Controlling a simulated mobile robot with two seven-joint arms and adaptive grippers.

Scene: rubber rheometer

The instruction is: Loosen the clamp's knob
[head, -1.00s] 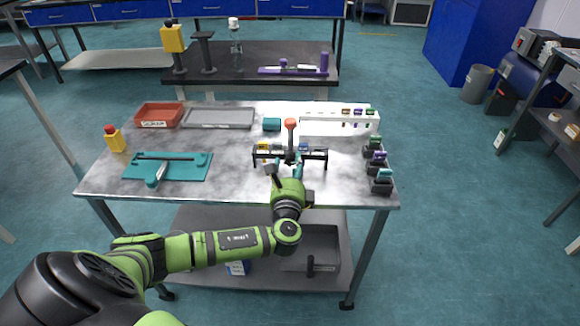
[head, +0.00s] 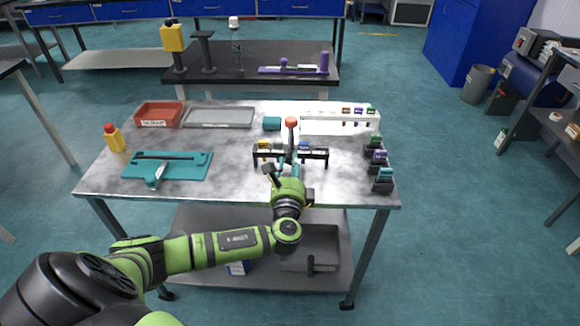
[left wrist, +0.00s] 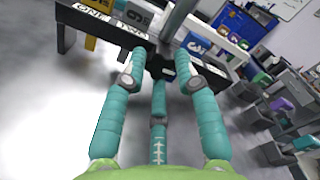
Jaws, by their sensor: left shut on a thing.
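My left gripper (head: 285,165) reaches in from the front of the steel table to a black rack (head: 318,155) with an upright rod topped by an orange-red cap (head: 291,122). In the left wrist view its teal fingers (left wrist: 160,75) are shut around a small dark knob (left wrist: 160,66) at the foot of the grey rod (left wrist: 178,20). The fingertips partly cover the knob. The rack bar (left wrist: 102,22) behind it carries labels, of which "ONE" and "TWO" can be read. In the head view the knob is hidden behind my gripper. My right gripper is in neither view.
A teal plate device (head: 190,166) and a yellow bottle (head: 116,142) stand at the left. A red tray (head: 158,122) and a grey tray (head: 220,124) lie at the back left. Dark holders (head: 382,186) line the right edge. The table's front left is clear.

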